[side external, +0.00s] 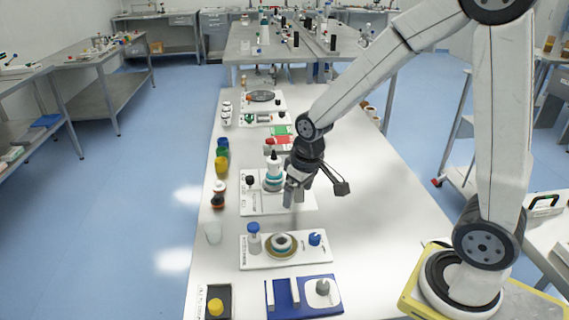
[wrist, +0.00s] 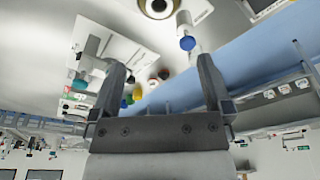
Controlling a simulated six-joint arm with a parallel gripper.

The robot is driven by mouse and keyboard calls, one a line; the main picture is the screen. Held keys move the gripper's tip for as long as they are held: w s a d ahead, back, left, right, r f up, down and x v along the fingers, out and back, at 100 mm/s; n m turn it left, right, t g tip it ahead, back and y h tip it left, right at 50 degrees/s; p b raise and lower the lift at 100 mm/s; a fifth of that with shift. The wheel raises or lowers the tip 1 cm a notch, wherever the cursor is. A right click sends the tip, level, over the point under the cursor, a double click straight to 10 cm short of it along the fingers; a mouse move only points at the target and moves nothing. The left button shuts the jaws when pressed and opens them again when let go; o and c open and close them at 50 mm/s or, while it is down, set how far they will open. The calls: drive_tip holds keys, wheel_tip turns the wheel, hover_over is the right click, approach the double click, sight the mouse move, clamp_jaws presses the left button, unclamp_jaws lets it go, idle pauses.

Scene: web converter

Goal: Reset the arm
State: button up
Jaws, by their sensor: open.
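My gripper (side external: 293,195) hangs above the middle of the long white table (side external: 370,200) in the side external view, over the edge of a white board (side external: 246,208). In the wrist view, the two fingers of my gripper (wrist: 165,80) are spread wide with nothing between them. My arm reaches in from the right and bends down to the gripper. The gripper is clear of the table and seems to touch nothing.
A white board (side external: 257,263) with a round holder (side external: 282,245) and a blue-capped vial (side external: 254,238) lies in front. A blue tray (side external: 303,310) is nearer. Coloured jars (side external: 221,165) line the left edge. The table's right side is clear.

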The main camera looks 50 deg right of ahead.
drive_tip(key=s+a+f, duration=0.1)
drive_tip(key=s+a, duration=0.1)
drive_tip(key=s, duration=0.5)
drive_tip(key=shift+s+t, duration=0.3)
drive_tip(key=shift+a+f, duration=0.1)
idle(0.5)
